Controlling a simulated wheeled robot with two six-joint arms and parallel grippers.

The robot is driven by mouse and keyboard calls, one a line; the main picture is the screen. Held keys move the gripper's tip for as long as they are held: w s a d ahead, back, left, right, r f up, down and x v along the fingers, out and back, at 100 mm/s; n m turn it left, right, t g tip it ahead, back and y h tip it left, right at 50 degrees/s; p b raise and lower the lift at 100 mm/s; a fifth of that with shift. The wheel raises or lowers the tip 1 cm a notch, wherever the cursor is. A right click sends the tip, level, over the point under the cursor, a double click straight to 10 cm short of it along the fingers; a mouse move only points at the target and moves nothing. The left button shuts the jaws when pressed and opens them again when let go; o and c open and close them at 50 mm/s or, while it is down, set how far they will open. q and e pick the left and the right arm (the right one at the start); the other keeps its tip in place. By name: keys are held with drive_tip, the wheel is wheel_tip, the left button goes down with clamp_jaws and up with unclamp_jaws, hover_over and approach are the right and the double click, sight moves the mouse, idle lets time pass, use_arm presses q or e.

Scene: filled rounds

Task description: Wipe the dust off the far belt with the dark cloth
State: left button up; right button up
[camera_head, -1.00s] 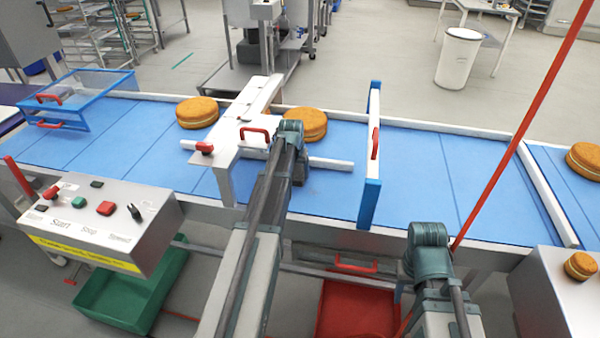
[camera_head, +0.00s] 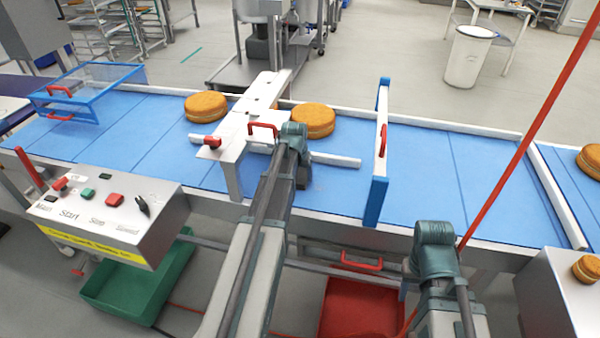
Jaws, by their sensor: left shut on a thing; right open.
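The blue belt (camera_head: 440,190) runs across the view behind both arms. My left gripper (camera_head: 302,178) is over the belt, just right of the white guard. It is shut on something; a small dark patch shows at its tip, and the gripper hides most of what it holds. I cannot make out the dark cloth's shape, or whether it touches the belt. I cannot pick out dust clearly. My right gripper (camera_head: 435,250) is open, in front of the belt's near edge, with its fingers mostly hidden behind its own body.
A white guard with a red handle (camera_head: 263,128) spans the belt, with one round cake (camera_head: 206,106) left and another (camera_head: 313,120) right. A blue upright gate (camera_head: 376,195) stands further right. A control box (camera_head: 105,215), green bin (camera_head: 140,290) and red bin (camera_head: 360,310) are in front.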

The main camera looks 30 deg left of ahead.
sight(297, 182)
use_arm(q)
drive_tip(key=shift+s+d, duration=0.25)
drive_tip(key=shift+s, duration=0.7)
drive_tip(key=shift+s+d, duration=0.2)
drive_tip(key=shift+s, duration=0.75)
drive_tip(key=shift+w+r, duration=0.1)
wheel_tip(297, 182, up, 6)
drive_tip(key=p, duration=0.6)
wheel_tip(297, 182, up, 3)
drive_tip(key=p, duration=0.3)
